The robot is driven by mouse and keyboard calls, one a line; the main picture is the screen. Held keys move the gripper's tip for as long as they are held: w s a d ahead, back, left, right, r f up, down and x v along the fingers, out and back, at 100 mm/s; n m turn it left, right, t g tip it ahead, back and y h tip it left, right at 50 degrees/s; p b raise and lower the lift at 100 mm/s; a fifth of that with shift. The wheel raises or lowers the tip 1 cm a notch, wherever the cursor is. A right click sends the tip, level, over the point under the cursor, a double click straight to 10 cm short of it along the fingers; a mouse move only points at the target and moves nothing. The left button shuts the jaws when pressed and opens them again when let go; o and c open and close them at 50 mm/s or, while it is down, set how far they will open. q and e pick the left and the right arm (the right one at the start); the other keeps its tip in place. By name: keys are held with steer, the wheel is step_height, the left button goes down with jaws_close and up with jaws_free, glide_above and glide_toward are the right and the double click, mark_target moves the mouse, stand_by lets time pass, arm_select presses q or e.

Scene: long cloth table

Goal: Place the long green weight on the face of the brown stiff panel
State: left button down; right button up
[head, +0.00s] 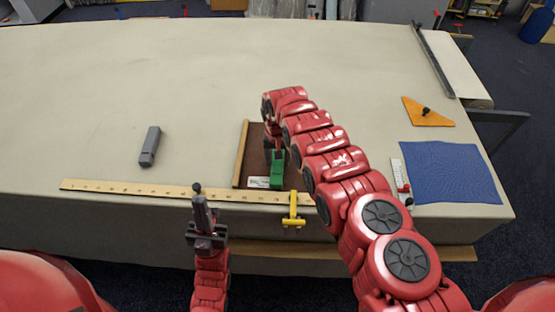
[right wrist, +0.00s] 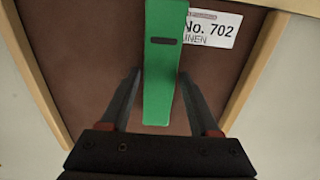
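The brown panel (head: 254,150) lies flat near the table's front edge, with pale wooden strips along its sides and a white "No. 702" label. Its brown face also shows in the right wrist view (right wrist: 85,50). The long green weight (head: 278,166) is over this face, beside the label, and shows as a green bar in the right wrist view (right wrist: 163,85). My right gripper (right wrist: 161,76) has its fingers on either side of the weight, with narrow gaps visible. My left gripper (head: 199,205) is in front of the table edge, away from the panel; its finger gap cannot be made out.
A yellow ruler (head: 130,188) runs along the front edge, with a yellow clamp (head: 292,212) on it. A grey block (head: 150,146) lies left of the panel. A blue mat (head: 450,172) and an orange triangle (head: 426,113) lie to the right. The table's far middle is clear.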

steer(key=shift+o, duration=1.2)
